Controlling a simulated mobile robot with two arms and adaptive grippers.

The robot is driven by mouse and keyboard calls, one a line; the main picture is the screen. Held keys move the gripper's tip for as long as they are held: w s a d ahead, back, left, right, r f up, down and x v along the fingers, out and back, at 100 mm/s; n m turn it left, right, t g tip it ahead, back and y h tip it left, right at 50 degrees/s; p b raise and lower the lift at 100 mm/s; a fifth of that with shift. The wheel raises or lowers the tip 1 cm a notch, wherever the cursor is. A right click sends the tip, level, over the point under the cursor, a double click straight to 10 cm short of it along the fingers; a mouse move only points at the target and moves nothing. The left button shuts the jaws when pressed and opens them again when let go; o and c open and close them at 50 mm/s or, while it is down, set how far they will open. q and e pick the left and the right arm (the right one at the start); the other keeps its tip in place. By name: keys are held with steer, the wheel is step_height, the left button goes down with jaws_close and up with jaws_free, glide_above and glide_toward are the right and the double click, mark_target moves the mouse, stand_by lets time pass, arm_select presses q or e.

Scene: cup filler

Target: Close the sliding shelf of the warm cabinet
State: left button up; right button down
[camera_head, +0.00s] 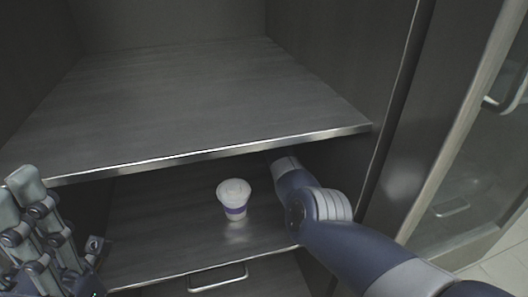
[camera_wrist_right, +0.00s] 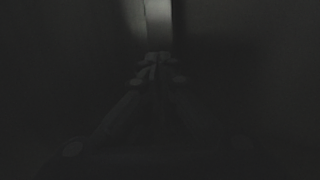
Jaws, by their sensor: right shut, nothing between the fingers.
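The cabinet's lower shelf (camera_head: 150,237), which carries a front handle (camera_head: 218,279), shows in the head view; I take it as the sliding shelf. A white cup (camera_head: 234,196) with a purple band stands upright on it. My right arm reaches in over this shelf, right of the cup, and its gripper is hidden under the upper shelf. In the dark right wrist view my right gripper (camera_wrist_right: 157,58) is shut and empty. My left gripper (camera_head: 18,194) is at the lower left, partly cut off by the frame; its opening is unclear.
The upper shelf (camera_head: 200,95) is empty and its metal front edge overhangs the cup and my right arm. The cabinet's right wall (camera_head: 340,60) is close to that arm. A glass-fronted unit with a handle (camera_head: 505,95) stands at the right.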

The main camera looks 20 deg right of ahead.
steer(key=shift+a+r, duration=0.1)
steer(key=shift+r, duration=0.25)
steer(key=shift+s+r, duration=0.2)
steer(key=shift+s, duration=0.3)
steer(key=shift+s+r, duration=0.15)
steer(key=shift+s, duration=0.45)
steer(key=shift+v, duration=2.1)
steer(key=shift+s, duration=0.45)
